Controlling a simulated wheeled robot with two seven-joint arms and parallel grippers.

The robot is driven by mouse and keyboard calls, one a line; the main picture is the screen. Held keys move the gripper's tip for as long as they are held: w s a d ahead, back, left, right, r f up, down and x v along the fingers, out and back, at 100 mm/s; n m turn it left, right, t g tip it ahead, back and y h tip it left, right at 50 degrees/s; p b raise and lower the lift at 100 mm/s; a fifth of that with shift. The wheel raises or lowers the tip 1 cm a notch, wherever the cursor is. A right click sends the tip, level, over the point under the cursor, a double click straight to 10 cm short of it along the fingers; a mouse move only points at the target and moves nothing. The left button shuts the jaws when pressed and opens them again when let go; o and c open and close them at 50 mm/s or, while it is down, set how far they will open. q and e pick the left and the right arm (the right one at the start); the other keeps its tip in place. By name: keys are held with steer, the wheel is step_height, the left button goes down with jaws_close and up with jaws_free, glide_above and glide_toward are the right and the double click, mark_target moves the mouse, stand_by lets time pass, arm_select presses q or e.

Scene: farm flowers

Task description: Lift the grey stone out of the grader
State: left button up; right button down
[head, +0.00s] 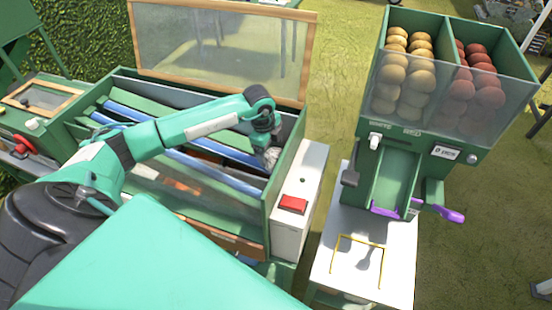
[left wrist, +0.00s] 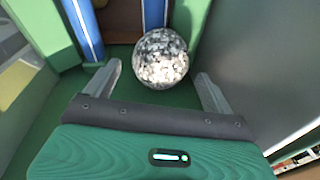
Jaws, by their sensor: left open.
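The grey stone (left wrist: 160,58) is round and speckled. In the left wrist view it lies in a green-walled corner of the grader, near the end of a blue rail. It also shows in the head view (head: 271,158), partly under my gripper. The grader (head: 284,170) is a green box with blue rails and a raised, wood-framed clear lid (head: 222,45). My left gripper (left wrist: 159,73) is open, reaching down into the grader's right end. Its fingers stand on either side of the stone's near edge; contact cannot be told. My right gripper is not in view.
A white post with a red button (head: 293,204) adjoins the grader's right side. Further right, a green dispenser (head: 395,180) holds yellow and red round produce above a white table (head: 335,283). The grader's walls closely surround my left gripper. Grass lies behind.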

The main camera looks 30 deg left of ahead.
mark_target(275, 154)
arm_select(q)
steer(key=shift+d+f+p, duration=0.2)
steer(key=shift+f+p, duration=0.05)
steer(key=shift+p, duration=0.15)
steer(key=f, duration=0.1)
steer(key=f+p, duration=0.2)
steer(key=shift+w+d+f, duration=0.1)
steer(key=shift+w+d, duration=0.3)
steer(key=shift+f, duration=0.6)
steer(key=c, duration=1.3)
steer(key=shift+w+r, duration=0.1)
steer(key=shift+w, duration=0.05)
